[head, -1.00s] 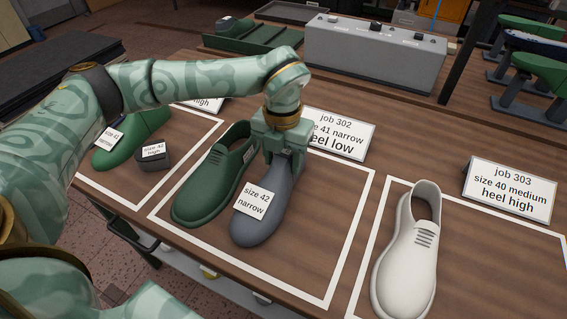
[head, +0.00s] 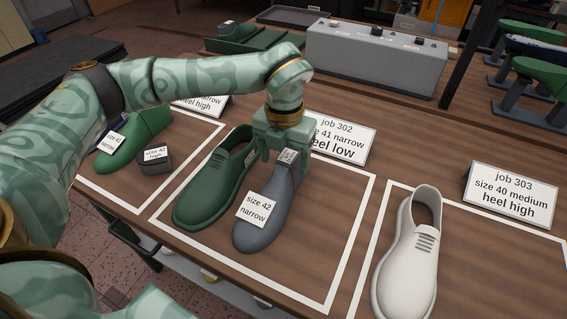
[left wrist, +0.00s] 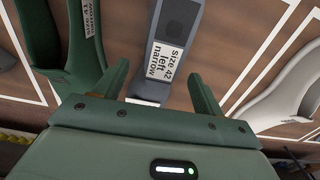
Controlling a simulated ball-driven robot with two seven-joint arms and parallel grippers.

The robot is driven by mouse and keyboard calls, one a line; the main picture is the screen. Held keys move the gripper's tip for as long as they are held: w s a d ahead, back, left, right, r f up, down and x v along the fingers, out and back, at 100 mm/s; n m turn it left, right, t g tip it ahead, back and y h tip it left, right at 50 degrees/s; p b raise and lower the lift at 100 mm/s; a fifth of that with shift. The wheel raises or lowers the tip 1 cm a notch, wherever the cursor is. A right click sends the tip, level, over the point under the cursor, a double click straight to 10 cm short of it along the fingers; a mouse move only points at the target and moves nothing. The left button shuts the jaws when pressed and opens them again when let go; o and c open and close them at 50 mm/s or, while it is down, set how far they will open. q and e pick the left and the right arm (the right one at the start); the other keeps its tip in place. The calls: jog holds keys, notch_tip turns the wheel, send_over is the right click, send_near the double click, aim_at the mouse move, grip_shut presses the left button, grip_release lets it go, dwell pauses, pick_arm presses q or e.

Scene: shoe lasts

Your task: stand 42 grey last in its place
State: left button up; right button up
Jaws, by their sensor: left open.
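The grey last (head: 272,215) lies on the table inside the white-outlined job 302 area, toe toward the front. It carries a "size 42 narrow" tag, and its top label reads "size 42 left narrow" in the left wrist view (left wrist: 169,55). A dark green shoe (head: 212,185) lies just left of it. My left gripper (head: 284,152) is open at the back end of the last. In the left wrist view its two fingers (left wrist: 160,88) stand apart, with the last's heel end between and beyond them. My right gripper is not in view.
Signs for job 302 (head: 340,137) and job 303 (head: 511,194) stand behind their outlined areas. A white shoe (head: 405,258) lies at right. A green last (head: 135,142) and a dark heel block (head: 155,161) are at left. A grey control box (head: 375,58) and racked lasts (head: 540,75) are behind.

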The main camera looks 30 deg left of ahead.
pick_arm(q)
notch_tip(320, 180, up, 9)
jog(key=p, duration=0.2)
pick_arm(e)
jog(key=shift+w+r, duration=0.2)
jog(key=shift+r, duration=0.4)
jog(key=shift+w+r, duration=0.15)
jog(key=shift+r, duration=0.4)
pick_arm(q)
jog(key=shift+r, duration=0.1)
notch_tip(320, 180, up, 4)
jog(key=p, duration=0.4)
jog(key=shift+r, duration=0.25)
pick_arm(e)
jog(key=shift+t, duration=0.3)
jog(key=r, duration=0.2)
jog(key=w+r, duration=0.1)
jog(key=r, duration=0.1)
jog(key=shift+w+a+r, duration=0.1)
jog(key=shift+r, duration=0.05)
